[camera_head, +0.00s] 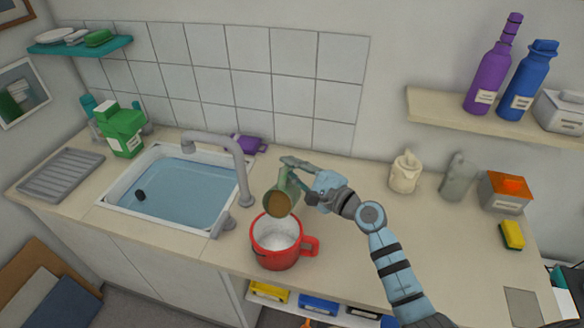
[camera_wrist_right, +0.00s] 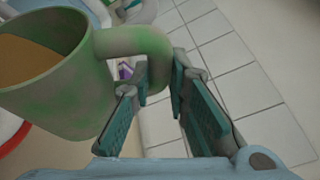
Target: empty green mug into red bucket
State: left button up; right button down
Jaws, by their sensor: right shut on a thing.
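The green mug (camera_head: 291,184) is tilted in the head view, its mouth facing down toward the front, with brown contents (camera_head: 278,205) showing at the opening. My right gripper (camera_head: 307,186) is shut on the mug's handle, which shows between the fingers in the right wrist view (camera_wrist_right: 150,45). The mug hangs above the red bucket (camera_head: 278,258), a red vessel with a side handle and pale inside, upright on the counter. No brown shows inside the bucket. A bit of its red rim shows at the wrist view's left edge (camera_wrist_right: 12,140). My left gripper is not in view.
The sink (camera_head: 175,190) with its grey faucet (camera_head: 240,165) lies left of the bucket. A shelf (camera_head: 450,112) with bottles hangs above.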

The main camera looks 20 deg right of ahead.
jog(key=shift+s+a+n+b, duration=0.2)
jog(key=shift+n+b, duration=0.2)
jog(key=shift+b, duration=0.25)
jog(key=shift+r, duration=0.1)
dwell(0.3)
dwell(1.1)
jog(key=shift+s+a+n+t+b, duration=0.1)
jog(key=shift+s+n+t+b, duration=0.15)
jog(key=shift+b, duration=0.35)
jog(key=shift+a, duration=0.1)
jog(key=shift+s+n, duration=0.1)
jog(key=shift+n, duration=0.15)
dwell(0.6)
